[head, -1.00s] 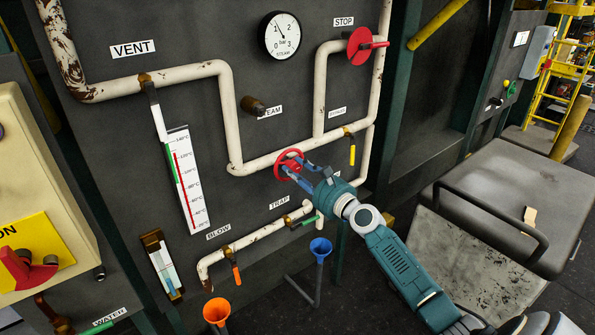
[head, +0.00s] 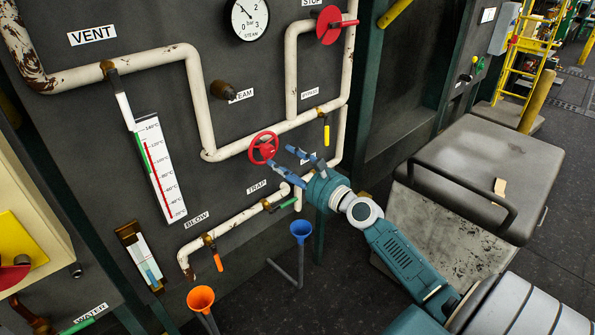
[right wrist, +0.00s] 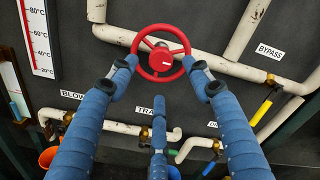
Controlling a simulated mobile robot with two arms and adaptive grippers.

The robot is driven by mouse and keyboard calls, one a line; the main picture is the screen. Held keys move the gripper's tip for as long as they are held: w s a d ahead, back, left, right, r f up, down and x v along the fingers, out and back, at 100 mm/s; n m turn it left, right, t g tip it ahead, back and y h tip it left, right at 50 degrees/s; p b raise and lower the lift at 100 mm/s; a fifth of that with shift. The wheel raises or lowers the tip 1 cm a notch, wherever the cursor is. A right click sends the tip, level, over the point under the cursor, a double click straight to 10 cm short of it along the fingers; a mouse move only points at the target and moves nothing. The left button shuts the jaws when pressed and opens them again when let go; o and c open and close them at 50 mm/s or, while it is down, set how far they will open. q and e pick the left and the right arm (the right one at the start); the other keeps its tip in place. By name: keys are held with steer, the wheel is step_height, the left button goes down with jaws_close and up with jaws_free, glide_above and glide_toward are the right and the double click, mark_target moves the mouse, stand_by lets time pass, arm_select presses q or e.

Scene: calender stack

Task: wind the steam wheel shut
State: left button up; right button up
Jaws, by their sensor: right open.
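The red hand wheel (head: 264,149) stands out from the white pipework on the dark panel, below the partly readable STEAM label (head: 241,96). My right gripper (head: 281,156) is open and empty, just to the right of the wheel and in front of the panel. In the right wrist view the wheel (right wrist: 161,60) faces the camera, with spokes and a small white mark. Two blue fingertips of the gripper (right wrist: 159,66) lie on either side of its rim, and a third finger is below. Any touch with the rim is unclear. My left gripper is out of view.
Yellow (head: 326,135), green and orange (head: 218,262) valve levers sit on nearby pipes. Blue (head: 301,230) and orange (head: 201,298) funnels stand below. A seat (head: 480,175) is at right.

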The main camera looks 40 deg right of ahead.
steer(key=s, duration=0.5)
steer(key=shift+s+d, duration=0.2)
steer(key=shift+s, duration=0.15)
